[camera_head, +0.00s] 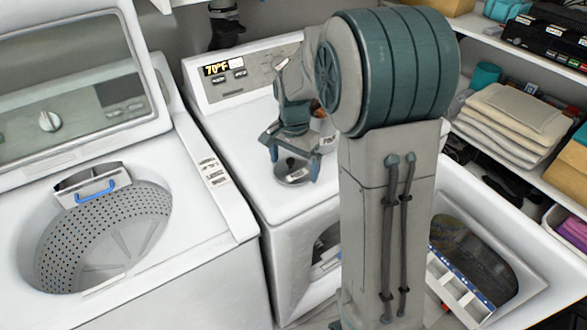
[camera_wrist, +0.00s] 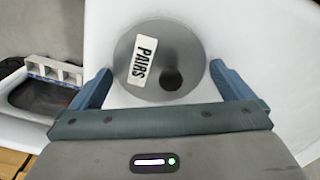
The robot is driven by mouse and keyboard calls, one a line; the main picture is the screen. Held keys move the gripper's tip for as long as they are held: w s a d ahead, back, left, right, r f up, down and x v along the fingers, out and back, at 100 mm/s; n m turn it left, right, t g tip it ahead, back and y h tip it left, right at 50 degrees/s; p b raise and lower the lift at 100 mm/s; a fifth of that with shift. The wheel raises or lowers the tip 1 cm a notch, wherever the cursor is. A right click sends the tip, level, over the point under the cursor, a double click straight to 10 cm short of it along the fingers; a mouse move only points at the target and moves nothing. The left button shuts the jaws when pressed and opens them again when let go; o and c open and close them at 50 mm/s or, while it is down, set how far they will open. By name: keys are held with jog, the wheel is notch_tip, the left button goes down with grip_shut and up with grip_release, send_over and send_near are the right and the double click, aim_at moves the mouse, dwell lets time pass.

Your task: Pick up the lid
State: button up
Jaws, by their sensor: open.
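The lid (camera_wrist: 192,55) is a round grey disc with a dark round knob and a white label reading "PAIRS". It lies on the white top of the dryer in the middle of the head view, where the lid (camera_head: 293,172) shows partly behind my gripper. My gripper (camera_head: 290,172) is open and empty, pointing down over the lid. In the wrist view the fingers of my gripper (camera_wrist: 159,82) stand on either side of the lid's near part, with the knob between them. I cannot tell how high the fingertips are above the dryer top.
The open washer (camera_head: 105,225) is at left. Shelves with folded towels (camera_head: 515,115) line the right side.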

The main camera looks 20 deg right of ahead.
jog(key=shift+f, duration=0.1)
jog(key=c, duration=0.7)
